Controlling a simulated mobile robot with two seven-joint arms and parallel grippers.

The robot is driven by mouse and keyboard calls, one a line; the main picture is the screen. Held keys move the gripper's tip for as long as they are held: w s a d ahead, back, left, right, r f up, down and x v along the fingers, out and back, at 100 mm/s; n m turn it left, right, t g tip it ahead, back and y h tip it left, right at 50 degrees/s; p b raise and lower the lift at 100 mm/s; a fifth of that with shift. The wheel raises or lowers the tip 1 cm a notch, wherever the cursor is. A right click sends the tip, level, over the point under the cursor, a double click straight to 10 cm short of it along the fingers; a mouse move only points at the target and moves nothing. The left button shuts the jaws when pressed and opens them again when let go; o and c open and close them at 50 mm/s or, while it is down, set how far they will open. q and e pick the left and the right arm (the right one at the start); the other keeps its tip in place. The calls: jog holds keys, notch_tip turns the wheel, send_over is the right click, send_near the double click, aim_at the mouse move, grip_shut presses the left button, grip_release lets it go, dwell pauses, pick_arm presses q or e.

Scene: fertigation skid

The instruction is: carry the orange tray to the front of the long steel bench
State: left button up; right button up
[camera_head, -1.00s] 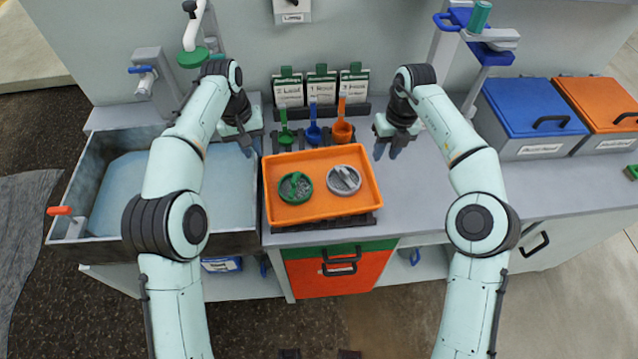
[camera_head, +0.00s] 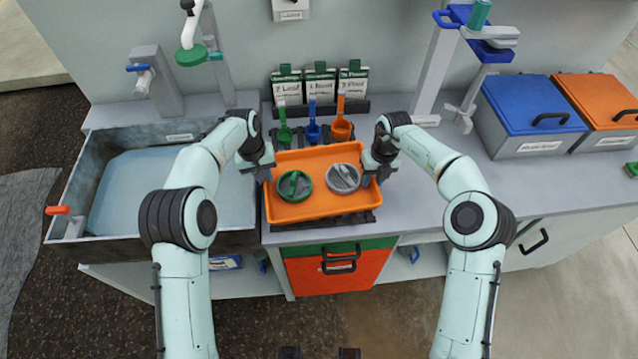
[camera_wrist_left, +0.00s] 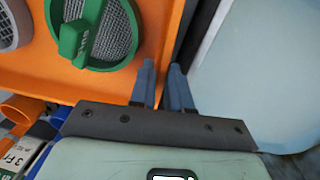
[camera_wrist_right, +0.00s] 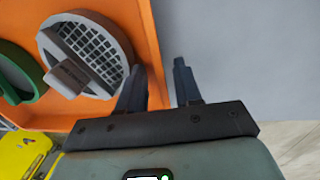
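The orange tray (camera_head: 323,212) sits on a dark base on the long steel bench (camera_head: 430,205), just behind its front edge. It holds a green-rimmed round strainer (camera_head: 294,187) and a grey one (camera_head: 344,178). My left gripper (camera_head: 264,174) is at the tray's left rim. In the left wrist view its fingers (camera_wrist_left: 161,72) are close together on either side of the rim; whether they press on it cannot be told. My right gripper (camera_head: 373,175) is at the right rim. In the right wrist view its fingers (camera_wrist_right: 159,75) stand apart, one over the tray, one outside.
A sink basin (camera_head: 82,190) is left of the tray. Green, blue and orange scoops (camera_head: 341,128) stand behind it, before several label cards (camera_head: 320,84). Blue-lidded (camera_head: 530,115) and orange-lidded bins (camera_head: 605,110) stand at the right. The bench between tray and bins is clear.

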pick_arm(q)
jog(key=shift+f, duration=0.1)
pick_arm(e)
jog(key=shift+f, duration=0.15)
pick_arm(q)
grip_shut()
pick_arm(e)
grip_shut()
pick_arm(q)
jog(key=shift+r, duration=0.2)
